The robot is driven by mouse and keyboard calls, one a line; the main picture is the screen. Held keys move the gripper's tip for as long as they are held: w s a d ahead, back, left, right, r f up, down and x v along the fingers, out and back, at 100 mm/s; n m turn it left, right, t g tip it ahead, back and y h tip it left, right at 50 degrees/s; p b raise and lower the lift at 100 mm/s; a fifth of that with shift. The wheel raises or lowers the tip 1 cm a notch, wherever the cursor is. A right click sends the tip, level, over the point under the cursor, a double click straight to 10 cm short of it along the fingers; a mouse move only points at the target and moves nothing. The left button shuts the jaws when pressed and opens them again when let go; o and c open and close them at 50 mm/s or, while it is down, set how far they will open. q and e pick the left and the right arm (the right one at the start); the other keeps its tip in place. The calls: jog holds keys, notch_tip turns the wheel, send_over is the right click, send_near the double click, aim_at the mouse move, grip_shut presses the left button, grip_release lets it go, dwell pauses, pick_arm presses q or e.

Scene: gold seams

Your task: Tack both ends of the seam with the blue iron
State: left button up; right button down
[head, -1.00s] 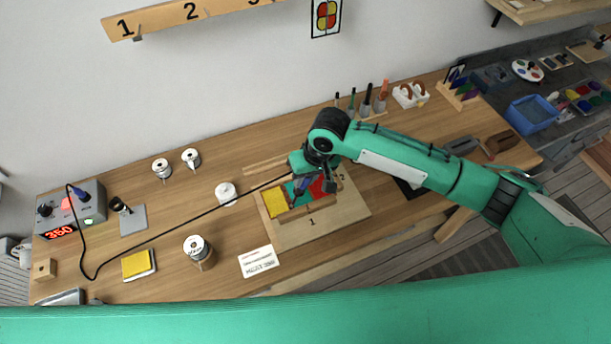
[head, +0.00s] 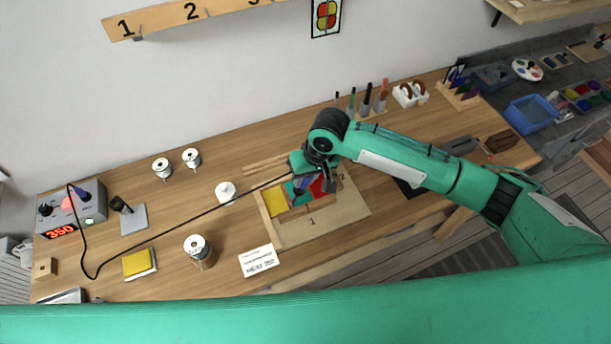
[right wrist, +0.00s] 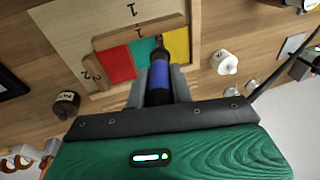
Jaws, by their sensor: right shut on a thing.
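My right gripper (right wrist: 157,85) is shut on the blue iron (right wrist: 160,76), and its cord trails left to the station. In the right wrist view the iron's dark tip points down over the teal glass piece (right wrist: 143,52), close to its border with the yellow piece (right wrist: 178,45). I cannot tell whether the tip touches. A red piece (right wrist: 117,63) lies on the teal's other side. In the head view the pieces lie in the wooden jig (head: 345,213), and the right gripper (head: 327,184) hangs over the red piece's side, partly hiding the glass. The left gripper is not seen.
The iron station (head: 70,212) reading 350 stands at the far left, with a stand (head: 132,218) beside it. Brushes (head: 366,100) stand behind.

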jog(key=shift+f+p, duration=0.1)
jog(key=shift+p, duration=0.2)
dwell(1.9)
notch_tip(320, 180, up, 5)
jog(key=p, duration=0.5)
jog(key=shift+f, duration=0.15)
jog(key=shift+r, duration=0.75)
